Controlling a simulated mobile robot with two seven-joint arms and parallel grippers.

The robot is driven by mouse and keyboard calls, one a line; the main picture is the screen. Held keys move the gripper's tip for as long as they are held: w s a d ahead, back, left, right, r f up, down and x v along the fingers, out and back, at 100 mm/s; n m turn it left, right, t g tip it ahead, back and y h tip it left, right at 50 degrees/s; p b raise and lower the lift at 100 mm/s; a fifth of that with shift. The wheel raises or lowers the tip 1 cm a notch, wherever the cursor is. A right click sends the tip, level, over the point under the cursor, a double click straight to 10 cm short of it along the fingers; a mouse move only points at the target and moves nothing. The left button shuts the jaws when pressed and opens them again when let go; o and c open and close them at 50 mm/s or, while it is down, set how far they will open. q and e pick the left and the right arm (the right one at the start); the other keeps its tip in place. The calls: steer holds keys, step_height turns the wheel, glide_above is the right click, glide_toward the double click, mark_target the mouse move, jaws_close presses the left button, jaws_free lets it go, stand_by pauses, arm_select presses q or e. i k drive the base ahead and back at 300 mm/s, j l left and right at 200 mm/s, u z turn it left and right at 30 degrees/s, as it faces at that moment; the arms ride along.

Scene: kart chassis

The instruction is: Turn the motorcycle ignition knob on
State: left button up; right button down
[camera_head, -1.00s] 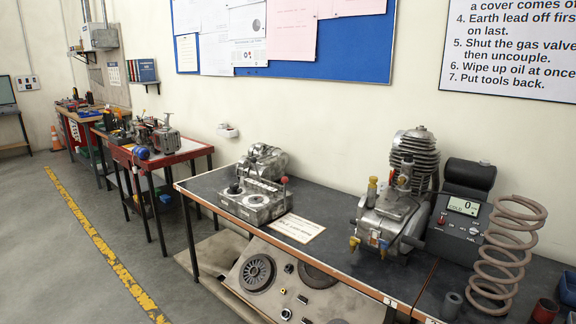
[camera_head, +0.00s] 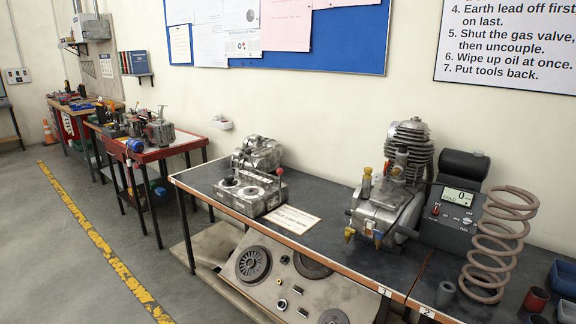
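A dark console (camera_head: 452,226) with a small lit display (camera_head: 461,197) reading 0 stands on the bench at the right. It has a small red knob (camera_head: 435,210) left of centre below the display and a few other small controls. I cannot tell which way the red knob points. Left of the console stands a grey finned engine (camera_head: 387,209) with yellow fittings, clear of the knob. Neither of my grippers is in view, so nothing of mine is near the console.
A rusty coil spring (camera_head: 500,240) stands just in front of the console's right side. A metal gearbox unit (camera_head: 250,191) with a red-tipped lever sits on the dark bench (camera_head: 335,235). A panel with round parts (camera_head: 300,280) leans below. Floor at left (camera_head: 60,260) is open.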

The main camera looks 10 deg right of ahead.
mark_target(434, 211)
steer(key=z, duration=1.3)
steer(key=i+l, duration=0.45)
steer(key=i+l+u, duration=0.15)
steer(key=u, duration=0.3)
steer(key=i+l+u, duration=0.1)
steer(key=l+u, duration=0.35)
steer(key=j, duration=0.1)
